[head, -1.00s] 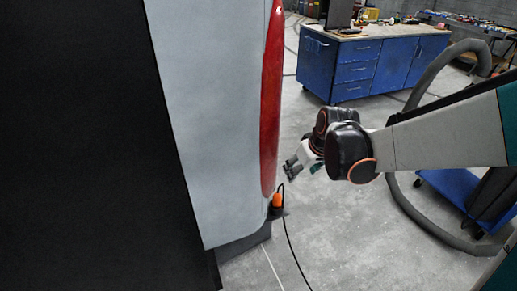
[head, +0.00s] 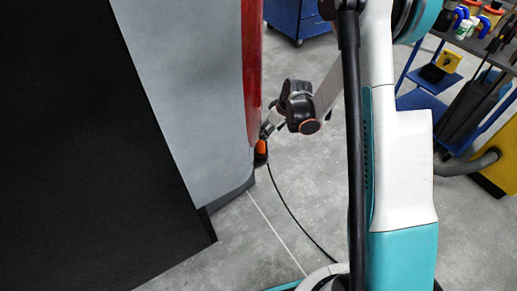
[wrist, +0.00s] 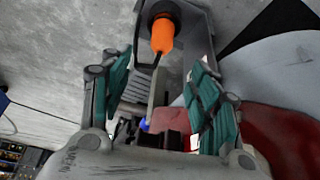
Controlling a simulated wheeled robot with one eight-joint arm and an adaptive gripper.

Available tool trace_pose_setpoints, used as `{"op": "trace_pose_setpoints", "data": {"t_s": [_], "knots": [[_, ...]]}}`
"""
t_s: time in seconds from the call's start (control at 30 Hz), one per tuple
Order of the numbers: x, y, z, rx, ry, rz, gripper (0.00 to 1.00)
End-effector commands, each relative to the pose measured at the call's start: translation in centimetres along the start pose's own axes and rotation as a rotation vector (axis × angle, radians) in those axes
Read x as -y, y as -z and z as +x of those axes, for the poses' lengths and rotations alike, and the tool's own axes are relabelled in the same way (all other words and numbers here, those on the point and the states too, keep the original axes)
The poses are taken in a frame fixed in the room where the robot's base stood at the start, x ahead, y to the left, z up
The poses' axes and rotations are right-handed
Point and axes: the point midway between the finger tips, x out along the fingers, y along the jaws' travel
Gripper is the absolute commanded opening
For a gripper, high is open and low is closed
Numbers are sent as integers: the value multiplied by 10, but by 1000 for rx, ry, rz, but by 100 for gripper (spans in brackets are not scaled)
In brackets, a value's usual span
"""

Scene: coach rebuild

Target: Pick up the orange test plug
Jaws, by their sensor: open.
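The orange test plug (head: 261,147) sits low at the corner of the grey and red body panel, with a black cable running from it to the floor. In the wrist view the plug (wrist: 163,36) shows at the top centre, in a dark round fitting on a grey bracket (wrist: 203,28). My gripper (wrist: 158,68) is open, with one green-padded finger on either side of the view. The plug appears just beyond the fingertips, roughly between them. In the head view my gripper (head: 268,130) is right above the plug and partly overlaps it.
The grey panel (head: 190,90) and its red strip (head: 251,70) stand close beside my gripper. The black cable (head: 295,217) trails across the floor. A blue cabinet (head: 297,18) and a tool cart (head: 420,80) stand farther back.

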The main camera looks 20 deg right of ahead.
Motion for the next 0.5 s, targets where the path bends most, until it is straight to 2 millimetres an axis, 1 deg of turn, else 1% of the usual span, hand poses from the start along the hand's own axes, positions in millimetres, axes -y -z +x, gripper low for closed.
{"op": "trace_pose_setpoints", "data": {"t_s": [0.17,0.3,0.4,0.5], "knots": [[0,-1,29,0,1,-3,56],[0,-1,56,0,1,-2,56],[0,-1,72,0,1,-1,56],[0,-1,81,0,0,-1,56]]}}
